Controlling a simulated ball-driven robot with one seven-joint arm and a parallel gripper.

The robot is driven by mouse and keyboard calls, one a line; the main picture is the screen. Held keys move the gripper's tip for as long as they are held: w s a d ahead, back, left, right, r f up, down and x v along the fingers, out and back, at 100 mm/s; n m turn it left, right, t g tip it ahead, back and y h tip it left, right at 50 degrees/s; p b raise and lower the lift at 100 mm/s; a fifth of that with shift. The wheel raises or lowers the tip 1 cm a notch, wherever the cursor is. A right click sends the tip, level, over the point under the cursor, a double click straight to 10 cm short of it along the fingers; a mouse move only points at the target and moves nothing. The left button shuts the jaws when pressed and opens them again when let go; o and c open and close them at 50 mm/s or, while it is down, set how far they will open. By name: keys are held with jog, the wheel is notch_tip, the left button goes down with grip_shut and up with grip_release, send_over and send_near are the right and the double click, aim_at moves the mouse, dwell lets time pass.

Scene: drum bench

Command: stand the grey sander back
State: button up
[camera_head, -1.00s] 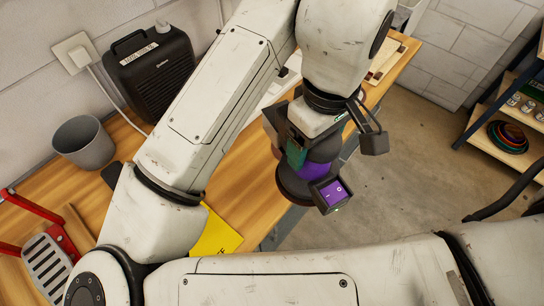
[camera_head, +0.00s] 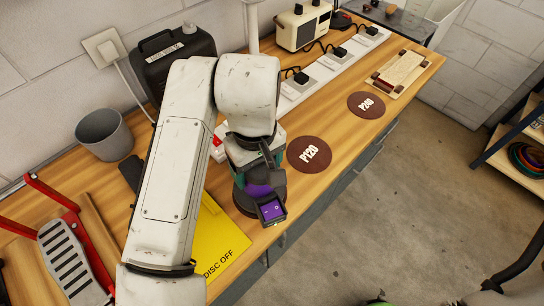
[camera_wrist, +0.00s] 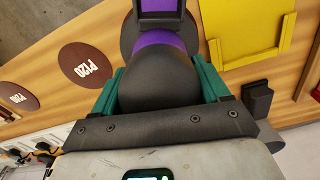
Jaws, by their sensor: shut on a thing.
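My gripper (camera_head: 246,180) is shut on a sander (camera_head: 258,190) with a dark grey body, a purple band and a purple switch box. In the wrist view the sander's rounded dark body (camera_wrist: 160,80) sits between the teal finger pads of my gripper (camera_wrist: 161,90). Its round dark pad faces the wooden bench near the front edge. I cannot tell whether the pad touches the wood. The yellow tray (camera_head: 222,247) marked DISC OFF lies just left of the sander, partly hidden by my arm; it also shows in the wrist view (camera_wrist: 240,30).
Brown discs marked P120 (camera_head: 309,154) and P240 (camera_head: 366,105) lie to the right on the bench. A white power strip (camera_head: 325,72) runs behind them. A grey cup (camera_head: 104,134), a black canister (camera_head: 172,62) and a red-framed stand (camera_head: 66,258) are left. Bare wood shows around the discs.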

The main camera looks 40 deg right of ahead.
jog(key=shift+w+a+f, duration=0.15)
jog(key=shift+w+f, duration=0.1)
jog(key=f, duration=0.2)
jog(key=f+p, duration=0.1)
jog(key=shift+w+a+f, duration=0.1)
jog(key=shift+w+a, duration=0.1)
jog(key=shift+w, duration=0.1)
jog(key=shift+f, duration=0.35)
jog(key=shift+s+f, duration=0.1)
jog(key=shift+f, duration=0.45)
